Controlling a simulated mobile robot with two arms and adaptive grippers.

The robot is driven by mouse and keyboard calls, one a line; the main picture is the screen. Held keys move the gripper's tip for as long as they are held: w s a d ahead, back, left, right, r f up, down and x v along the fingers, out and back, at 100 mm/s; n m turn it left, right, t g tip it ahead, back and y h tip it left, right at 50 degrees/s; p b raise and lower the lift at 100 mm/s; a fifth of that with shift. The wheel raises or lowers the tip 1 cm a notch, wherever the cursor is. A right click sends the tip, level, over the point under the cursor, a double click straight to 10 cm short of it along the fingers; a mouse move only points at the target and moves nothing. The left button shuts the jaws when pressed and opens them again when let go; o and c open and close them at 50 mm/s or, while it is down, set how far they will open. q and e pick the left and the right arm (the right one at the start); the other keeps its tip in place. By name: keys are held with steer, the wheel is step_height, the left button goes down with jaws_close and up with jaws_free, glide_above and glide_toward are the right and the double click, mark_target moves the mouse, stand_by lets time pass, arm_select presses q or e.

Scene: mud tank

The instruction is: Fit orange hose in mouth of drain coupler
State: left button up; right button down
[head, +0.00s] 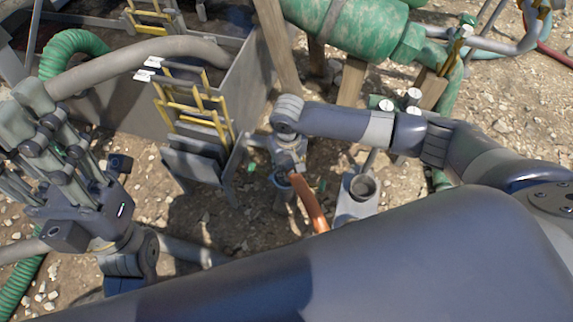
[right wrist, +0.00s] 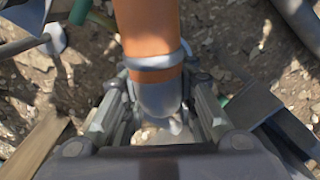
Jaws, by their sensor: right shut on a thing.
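The orange hose (head: 309,203) slants down and right from my right gripper (head: 290,168) in the head view. In the right wrist view the hose (right wrist: 147,28) has a grey band and a grey end piece (right wrist: 157,98), which sits between the fingers of my right gripper (right wrist: 160,112). That gripper is shut on the hose. A grey open-topped cup (head: 362,187), which may be the drain coupler, stands right of the hose, apart from it. Another dark round fitting (head: 282,182) is partly hidden below the gripper. My left gripper (head: 50,145) is at the left, its finger opening unclear.
A grey metal tank (head: 225,85) with yellow-railed steps (head: 200,120) stands at the upper left. A thick grey hose (head: 140,58) crosses its rim. A green cylinder (head: 355,30) lies on wooden posts behind my right arm. Stony ground lies between the steps and the hose.

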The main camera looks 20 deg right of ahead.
steer(key=shift+a+f, duration=0.1)
steer(key=shift+f, duration=0.45)
stand_by(0.5)
steer(key=c, duration=1.2)
jaws_free()
steer(key=shift+f, duration=0.1)
step_height(320, 180, up, 12)
steer(key=shift+r, duration=0.1)
